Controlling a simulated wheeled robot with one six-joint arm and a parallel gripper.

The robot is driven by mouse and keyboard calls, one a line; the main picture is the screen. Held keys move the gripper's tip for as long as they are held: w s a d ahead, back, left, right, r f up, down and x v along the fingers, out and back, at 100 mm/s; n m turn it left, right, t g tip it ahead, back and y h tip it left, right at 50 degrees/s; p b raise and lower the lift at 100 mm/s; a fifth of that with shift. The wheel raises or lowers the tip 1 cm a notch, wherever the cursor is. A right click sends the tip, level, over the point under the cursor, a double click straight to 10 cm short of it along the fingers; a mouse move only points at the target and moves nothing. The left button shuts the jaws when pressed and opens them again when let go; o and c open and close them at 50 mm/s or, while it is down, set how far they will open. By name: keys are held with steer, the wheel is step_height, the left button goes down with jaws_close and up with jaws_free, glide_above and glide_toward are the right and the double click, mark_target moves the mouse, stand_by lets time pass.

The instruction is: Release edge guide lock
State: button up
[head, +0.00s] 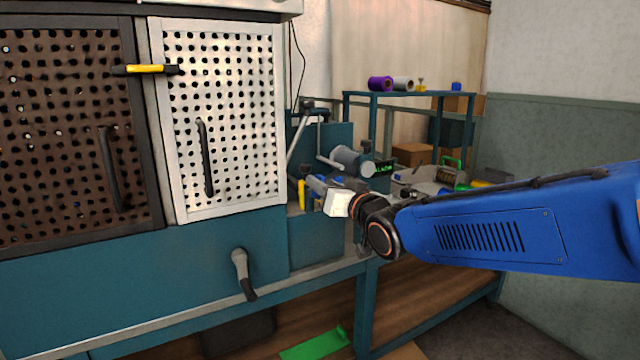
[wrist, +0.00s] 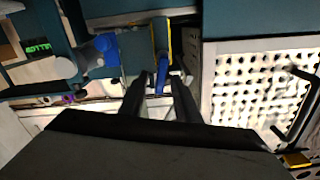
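My gripper (wrist: 161,76) points at the machine's side. Its two dark fingers stand apart in the wrist view. A small blue lever-like part (wrist: 160,62) shows between and beyond the fingertips, beside a yellow-edged upright plate (wrist: 169,42). I cannot tell whether the fingers touch the blue part, or whether it is the edge guide lock. In the head view a yellow strip (head: 302,194) shows just left of my wrist, beside the grey-blue machine. My wrist and blue arm hide much of this area, and the fingertips are not clear there.
A white perforated door (head: 226,120) with a black handle is at left, beside a dark perforated door (head: 70,130). A yellow-and-black latch (head: 147,69) spans their tops. A grey lever (head: 241,272) juts from the teal front. A shelf (head: 410,93) holds rolls behind.

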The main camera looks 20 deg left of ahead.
steer(key=shift+x, duration=0.8)
jaws_close()
steer(key=shift+s+a+n, duration=0.15)
steer(key=shift+n, duration=0.6)
steer(key=shift+s+a+n, duration=0.15)
steer(key=shift+n, duration=0.6)
